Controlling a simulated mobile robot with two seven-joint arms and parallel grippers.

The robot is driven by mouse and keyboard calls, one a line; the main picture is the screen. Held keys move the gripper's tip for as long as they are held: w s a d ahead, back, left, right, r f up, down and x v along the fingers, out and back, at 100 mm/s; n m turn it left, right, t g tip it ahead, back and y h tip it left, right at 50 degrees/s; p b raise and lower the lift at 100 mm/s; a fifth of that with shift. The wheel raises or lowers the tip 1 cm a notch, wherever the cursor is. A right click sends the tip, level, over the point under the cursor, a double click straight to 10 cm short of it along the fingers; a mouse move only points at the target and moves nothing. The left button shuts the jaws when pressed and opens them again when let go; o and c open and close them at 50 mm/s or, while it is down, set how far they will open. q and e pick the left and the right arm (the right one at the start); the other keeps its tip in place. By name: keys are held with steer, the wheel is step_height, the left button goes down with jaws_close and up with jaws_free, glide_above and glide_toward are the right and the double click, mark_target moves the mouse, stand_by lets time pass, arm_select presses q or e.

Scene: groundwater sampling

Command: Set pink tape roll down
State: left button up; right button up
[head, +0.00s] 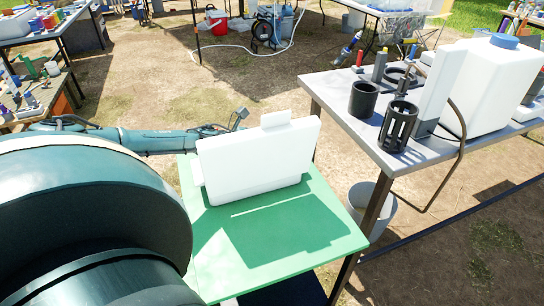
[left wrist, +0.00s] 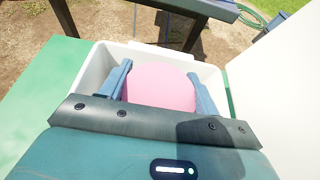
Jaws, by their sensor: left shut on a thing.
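The pink tape roll (left wrist: 160,88) shows in the left wrist view between the two blue fingers of my left gripper (left wrist: 162,78), which is shut on it. The roll is inside the outline of an open white bin (left wrist: 96,62) on the green table (left wrist: 45,75). I cannot tell whether the roll touches the bin's floor. In the head view, my left arm reaches in from the left, and its gripper and the roll are hidden behind a white upright panel (head: 258,165) on the green table (head: 210,265). My right gripper is not in view.
The white panel also fills the right side of the left wrist view (left wrist: 285,85). A grey table (head: 335,90) on the right carries a black cup (head: 363,99), a slotted black holder (head: 398,128) and a large white container (head: 485,85). The front of the green table is clear.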

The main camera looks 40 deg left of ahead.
arm_select(q)
steer(key=shift+f, duration=1.95)
steer(key=shift+f+b, duration=0.2)
steer(key=shift+b, duration=0.1)
steer(key=o, duration=1)
